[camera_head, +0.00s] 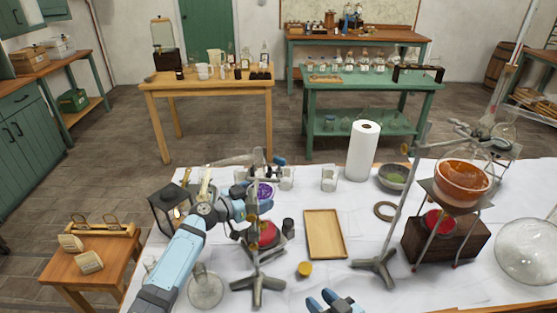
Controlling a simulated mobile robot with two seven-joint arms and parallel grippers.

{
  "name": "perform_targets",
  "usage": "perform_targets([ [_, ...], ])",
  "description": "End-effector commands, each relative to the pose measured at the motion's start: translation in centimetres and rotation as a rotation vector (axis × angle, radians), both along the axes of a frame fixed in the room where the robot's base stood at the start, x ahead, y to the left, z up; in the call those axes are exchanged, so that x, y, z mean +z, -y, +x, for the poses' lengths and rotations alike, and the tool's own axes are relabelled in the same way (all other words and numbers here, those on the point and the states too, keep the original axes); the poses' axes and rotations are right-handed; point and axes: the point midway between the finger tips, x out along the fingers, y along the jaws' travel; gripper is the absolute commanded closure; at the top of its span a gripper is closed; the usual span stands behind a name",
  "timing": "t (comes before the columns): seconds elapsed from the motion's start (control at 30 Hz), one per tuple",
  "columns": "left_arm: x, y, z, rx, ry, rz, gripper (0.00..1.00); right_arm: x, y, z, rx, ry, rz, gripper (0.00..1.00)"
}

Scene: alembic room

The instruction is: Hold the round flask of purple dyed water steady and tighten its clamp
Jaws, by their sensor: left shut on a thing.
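The round flask of purple dyed water (265,189) is in the middle of the head view, at a metal stand (258,286) on the white-covered table. Its clamp (262,166) appears above it, with dark and blue parts, small and partly confused with the glass. My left gripper (257,205) is at the front of the purple flask and shut on it; the fingers cover part of it and the exact contact is hard to see. My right gripper (334,301) shows only its blue tips at the bottom edge, well apart from the flask; its opening is unclear.
A red burner-like item (266,234) sits below the flask. A black lantern (171,208) stands left. Small beakers stand behind.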

Motion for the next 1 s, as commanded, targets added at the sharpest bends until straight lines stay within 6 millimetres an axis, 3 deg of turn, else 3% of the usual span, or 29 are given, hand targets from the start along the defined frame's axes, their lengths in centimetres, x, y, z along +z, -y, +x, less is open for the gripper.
perform_targets([
  [0.1,0.0,0.0,0.0,0.000,-0.001,0.001,0.29,3.0,-1.6,3.2,0.070,0.071,0.035,0.62],
  [0.43,-0.1,0.0,0.0,0.000,-0.001,0.001,0.29,10.0,-4.0,9.7,0.247,0.191,0.097,0.62],
  [0.67,-0.1,0.0,0.0,0.000,-0.001,0.001,0.29,14.4,-3.3,13.8,0.342,0.237,0.098,0.62],
  [1.0,-0.1,0.0,0.0,0.000,-0.001,0.000,0.29,20.1,-0.1,18.8,0.410,0.260,0.075,0.62],
])
